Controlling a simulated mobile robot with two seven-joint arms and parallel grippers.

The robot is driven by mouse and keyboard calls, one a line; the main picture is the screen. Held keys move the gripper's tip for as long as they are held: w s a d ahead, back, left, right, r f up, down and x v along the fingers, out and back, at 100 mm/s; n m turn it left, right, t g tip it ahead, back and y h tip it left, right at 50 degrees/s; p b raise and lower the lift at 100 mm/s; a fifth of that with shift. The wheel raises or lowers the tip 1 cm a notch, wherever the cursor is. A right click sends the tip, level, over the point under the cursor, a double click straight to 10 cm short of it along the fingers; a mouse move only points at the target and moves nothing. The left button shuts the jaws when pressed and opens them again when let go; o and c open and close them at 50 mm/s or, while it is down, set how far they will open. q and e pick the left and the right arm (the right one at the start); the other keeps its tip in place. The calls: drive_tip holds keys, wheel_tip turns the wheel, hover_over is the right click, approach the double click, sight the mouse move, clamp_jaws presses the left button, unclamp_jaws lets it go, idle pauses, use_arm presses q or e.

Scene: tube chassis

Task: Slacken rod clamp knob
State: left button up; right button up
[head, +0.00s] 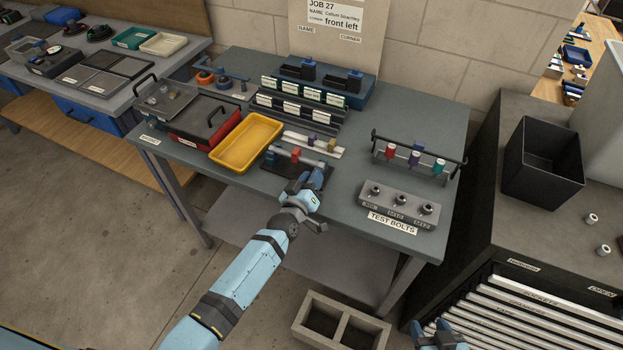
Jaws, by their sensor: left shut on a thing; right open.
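A small rod fixture stands on a dark base plate (266,166) near the front middle of the bench. A grey rod (310,161) with a red clamp piece (295,155) runs across it. My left gripper (304,183) reaches in from the front and is shut at the near side of this fixture, apparently on the rod clamp knob. The knob is hidden by the fingers, so I cannot see its shape or how it is turned. My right gripper (437,335) is open and empty at the bottom edge, away from the bench and partly cut off.
A yellow tray (223,165) lies left of the fixture. A TEST BOLTS block (399,207) and a rack with coloured knobs (456,162) stand to the right. A concrete block (338,325) is on the floor. A dark cabinet (500,220) stands right.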

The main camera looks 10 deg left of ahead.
use_arm(q)
drive_tip(key=o, duration=0.9)
drive_tip(key=shift+o, duration=0.2)
drive_tip(key=s+a+b, duration=0.1)
drive_tip(key=s+a, duration=0.1)
drive_tip(key=s, duration=1.1)
drive_tip(key=shift+s+a+b, duration=0.25)
drive_tip(key=shift+a+b, duration=0.05)
drive_tip(key=shift+b, duration=0.05)
